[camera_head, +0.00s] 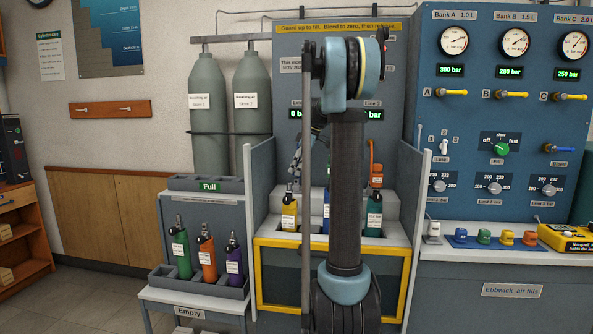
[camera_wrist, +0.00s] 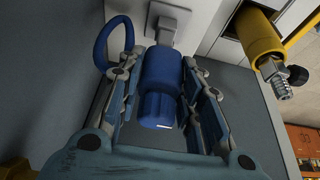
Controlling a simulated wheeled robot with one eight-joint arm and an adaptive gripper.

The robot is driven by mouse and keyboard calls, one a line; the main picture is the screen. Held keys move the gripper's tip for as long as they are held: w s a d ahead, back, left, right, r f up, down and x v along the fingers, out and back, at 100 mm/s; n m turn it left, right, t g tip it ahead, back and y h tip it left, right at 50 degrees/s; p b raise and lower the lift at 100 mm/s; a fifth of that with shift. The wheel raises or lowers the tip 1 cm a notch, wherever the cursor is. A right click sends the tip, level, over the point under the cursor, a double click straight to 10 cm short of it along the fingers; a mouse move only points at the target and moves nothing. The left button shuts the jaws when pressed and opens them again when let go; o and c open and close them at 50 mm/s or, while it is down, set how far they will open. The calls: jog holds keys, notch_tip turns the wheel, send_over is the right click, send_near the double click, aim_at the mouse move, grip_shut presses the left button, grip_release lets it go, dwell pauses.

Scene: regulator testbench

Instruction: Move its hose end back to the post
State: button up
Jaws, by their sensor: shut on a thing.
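In the wrist view, the blue hose end (camera_wrist: 165,85) is a thick blue cylinder between the fingers of my gripper (camera_wrist: 163,68), which is shut on it. A blue hose loop (camera_wrist: 113,35) curves beside the left finger. A grey bracket (camera_wrist: 176,22) on a pale plate is right at the far end of the hose end; I cannot tell whether the two touch. In the head view, my gripper (camera_head: 297,158) is at the left of the filling bay, partly behind my arm, above the yellow cylinder (camera_head: 289,215). The hose end is not clear there.
The yellow cylinder's metal valve (camera_wrist: 282,80) is close right of my gripper in the wrist view. A blue cylinder (camera_head: 327,205) and a teal cylinder (camera_head: 375,218) stand in the bay. An orange hose end (camera_head: 376,170) is at right. Grey side panels (camera_head: 263,195) flank the bay.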

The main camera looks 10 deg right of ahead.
jog(key=shift+f, duration=1.85)
dwell(1.1)
jog(key=o, duration=1.3)
jog(key=v, duration=1.1)
jog(key=shift+d+r, duration=0.25)
jog(key=shift+r, duration=0.1)
